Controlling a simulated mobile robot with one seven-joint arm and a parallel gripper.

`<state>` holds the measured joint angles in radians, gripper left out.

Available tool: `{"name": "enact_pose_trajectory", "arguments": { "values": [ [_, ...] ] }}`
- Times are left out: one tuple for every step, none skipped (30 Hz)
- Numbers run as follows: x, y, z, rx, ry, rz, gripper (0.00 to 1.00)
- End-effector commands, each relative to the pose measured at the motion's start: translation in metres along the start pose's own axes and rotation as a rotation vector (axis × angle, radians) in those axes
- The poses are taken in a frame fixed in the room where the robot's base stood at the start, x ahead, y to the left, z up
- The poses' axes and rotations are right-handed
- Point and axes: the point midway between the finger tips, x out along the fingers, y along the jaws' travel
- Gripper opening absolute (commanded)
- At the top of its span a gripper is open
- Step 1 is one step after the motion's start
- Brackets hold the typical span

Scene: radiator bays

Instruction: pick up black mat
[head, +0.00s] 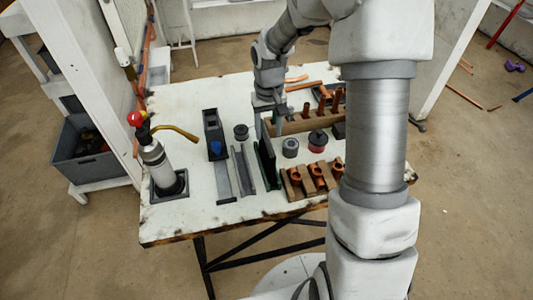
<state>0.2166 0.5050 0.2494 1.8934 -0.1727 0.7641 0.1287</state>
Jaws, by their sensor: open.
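A thin dark slab (265,158), which looks like the black mat, stands on edge near the middle of the white worktable (220,225). Green shows along its lower edges, perhaps from a holder. My gripper (268,131) points down at the slab's far end, with its fingers apart. One finger shows on the left and one on the right of the slab's far top edge. I cannot tell whether either finger touches it. My arm hides the table's right side.
Grey metal channels (243,170) lie close on the left of the slab. A grey cylinder (290,148) and a wooden block with copper fittings (312,180) stand close on the right. A gas torch (158,165) stands at the left. The table's front strip is clear.

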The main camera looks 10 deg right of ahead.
Motion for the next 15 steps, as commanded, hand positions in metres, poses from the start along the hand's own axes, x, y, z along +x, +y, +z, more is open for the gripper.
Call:
{"name": "enact_pose_trajectory", "arguments": {
  "values": [
    [0.013, 0.0, 0.001, -0.001, -0.004, 0.0, 0.55],
    [0.018, 0.0, 0.001, -0.002, -0.005, 0.0, 0.55],
    [0.025, -0.001, 0.001, -0.002, -0.004, 0.0, 0.55],
    [0.029, -0.001, 0.001, -0.002, -0.003, 0.0, 0.55],
    [0.033, -0.001, 0.001, -0.001, -0.004, 0.0, 0.55],
    [0.036, -0.001, 0.001, -0.001, -0.003, 0.0, 0.55],
    [0.039, -0.001, 0.001, -0.001, -0.002, 0.0, 0.55],
    [0.04, -0.001, 0.001, -0.001, -0.001, 0.0, 0.55],
    [0.042, -0.001, 0.001, -0.001, -0.001, 0.0, 0.55],
    [0.043, -0.001, 0.001, -0.001, -0.001, 0.001, 0.55],
    [0.045, -0.001, 0.001, -0.001, -0.001, 0.001, 0.55],
    [0.048, -0.002, 0.002, -0.002, -0.002, 0.001, 0.55],
    [0.052, -0.003, 0.003, -0.002, -0.002, 0.0, 0.55],
    [0.056, -0.004, 0.004, -0.003, -0.003, 0.0, 0.55],
    [0.062, -0.005, 0.006, -0.002, -0.004, 0.0, 0.55]
  ]
}}
